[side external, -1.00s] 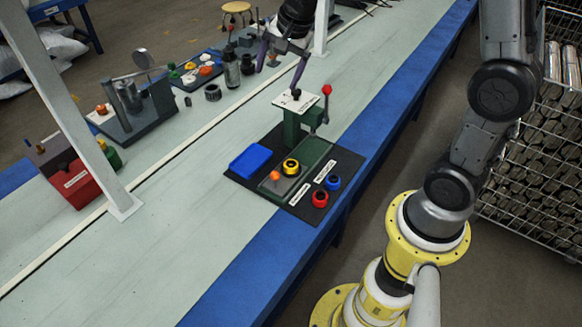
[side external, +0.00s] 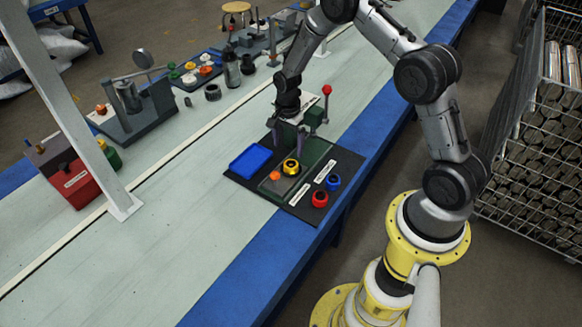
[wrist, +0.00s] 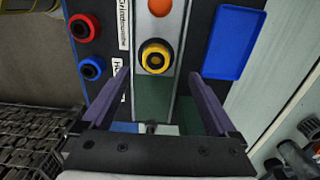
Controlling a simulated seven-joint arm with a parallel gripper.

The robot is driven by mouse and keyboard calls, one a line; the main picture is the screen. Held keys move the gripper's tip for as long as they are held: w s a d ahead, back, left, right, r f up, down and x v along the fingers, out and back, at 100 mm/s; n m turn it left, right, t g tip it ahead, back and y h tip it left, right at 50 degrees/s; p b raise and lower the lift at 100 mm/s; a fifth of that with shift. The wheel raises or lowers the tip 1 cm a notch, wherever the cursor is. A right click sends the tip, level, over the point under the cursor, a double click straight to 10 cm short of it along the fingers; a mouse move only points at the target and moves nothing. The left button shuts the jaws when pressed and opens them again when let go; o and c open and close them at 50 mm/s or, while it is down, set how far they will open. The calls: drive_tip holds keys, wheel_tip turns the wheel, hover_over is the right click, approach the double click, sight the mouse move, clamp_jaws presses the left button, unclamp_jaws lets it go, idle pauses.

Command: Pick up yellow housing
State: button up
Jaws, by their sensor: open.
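The yellow housing (side external: 291,167) is a yellow ring with a dark centre, sitting on the green base plate (side external: 313,158) of the press fixture. In the wrist view the yellow housing (wrist: 155,57) lies just beyond my fingertips, roughly midway between them. My gripper (side external: 288,141) is open and empty, pointing down behind the housing, near the press. In the wrist view its purple fingers (wrist: 157,78) are spread on either side. My wrist partly hides the press in the side view.
The orange part (side external: 275,176) lies close to the housing. The blue tray (side external: 250,160) is on the left of the black board. A red ring (side external: 320,198) and a blue ring (side external: 333,182) are on the right. The red-knobbed press lever (side external: 327,92) stands behind.

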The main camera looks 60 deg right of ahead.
sight(291, 163)
drive_tip(key=shift+s+d+f, duration=0.15)
drive_tip(key=shift+s+f, duration=0.05)
drive_tip(key=shift+f, duration=1.6)
drive_tip(key=shift+s+d+f, duration=0.1)
drive_tip(key=shift+s+f, duration=0.05)
drive_tip(key=shift+f, duration=1.65)
clamp_jaws()
drive_tip(key=shift+r, duration=0.1)
